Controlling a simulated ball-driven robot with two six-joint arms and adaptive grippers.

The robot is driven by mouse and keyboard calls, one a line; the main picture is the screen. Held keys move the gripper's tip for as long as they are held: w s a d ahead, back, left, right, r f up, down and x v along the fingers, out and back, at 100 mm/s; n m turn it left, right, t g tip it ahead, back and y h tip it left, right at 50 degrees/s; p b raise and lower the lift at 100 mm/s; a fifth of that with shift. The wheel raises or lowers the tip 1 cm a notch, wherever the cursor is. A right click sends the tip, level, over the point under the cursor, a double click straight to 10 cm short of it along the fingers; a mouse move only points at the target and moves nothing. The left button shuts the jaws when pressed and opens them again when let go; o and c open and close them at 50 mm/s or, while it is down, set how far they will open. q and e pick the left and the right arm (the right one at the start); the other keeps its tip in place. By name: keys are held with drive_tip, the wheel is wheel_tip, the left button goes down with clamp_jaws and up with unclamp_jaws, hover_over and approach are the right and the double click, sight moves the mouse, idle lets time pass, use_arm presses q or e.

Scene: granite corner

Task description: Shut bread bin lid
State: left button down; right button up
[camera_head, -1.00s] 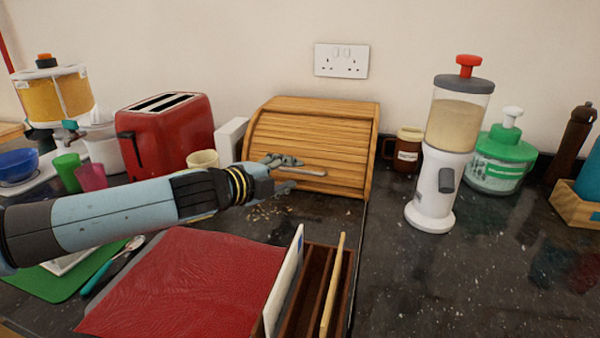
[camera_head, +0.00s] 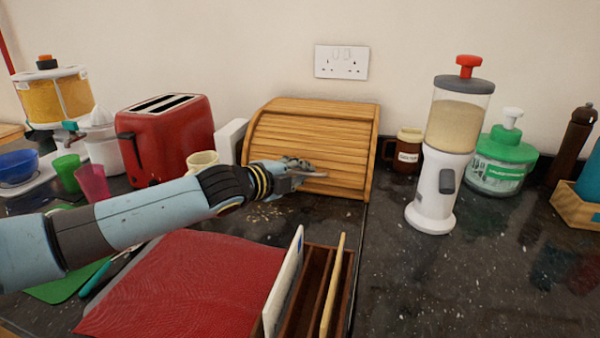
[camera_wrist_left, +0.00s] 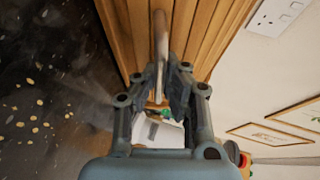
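The wooden bread bin (camera_head: 372,150) stands against the back wall. Its slatted roll-top lid (camera_head: 315,130) reaches down over the front, and no opening shows. A pale bar handle (camera_head: 316,174) sits low on the lid. My left gripper (camera_head: 301,168) is at this handle, its fingers covering the handle's left part. In the left wrist view the handle (camera_wrist_left: 160,45) runs between the fingertips (camera_wrist_left: 164,76), which are closed in on it against the slats (camera_wrist_left: 205,35). The lid's lower edge is partly hidden by the gripper. My right gripper is out of view.
A red toaster (camera_head: 168,140) and a cream mug (camera_head: 202,160) stand left of the bin. Crumbs (camera_head: 262,214) lie in front, near a red mat (camera_head: 190,285) and wooden rack (camera_head: 305,295).

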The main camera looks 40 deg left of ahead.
use_arm(q)
drive_tip(key=shift+f, duration=0.1)
idle(0.3)
drive_tip(key=shift+s+f, duration=0.25)
drive_tip(key=shift+f, duration=0.2)
drive_tip(key=shift+s+f, duration=0.2)
drive_tip(key=shift+f, duration=0.35)
idle(0.3)
drive_tip(key=c, duration=1.5)
unclamp_jaws()
drive_tip(key=shift+d, duration=0.15)
drive_tip(key=shift+o, duration=0.5)
drive_tip(key=shift+w, duration=0.15)
drive_tip(key=shift+w+r, duration=0.1)
drive_tip(key=shift+r, duration=0.3)
drive_tip(key=v, duration=1.2)
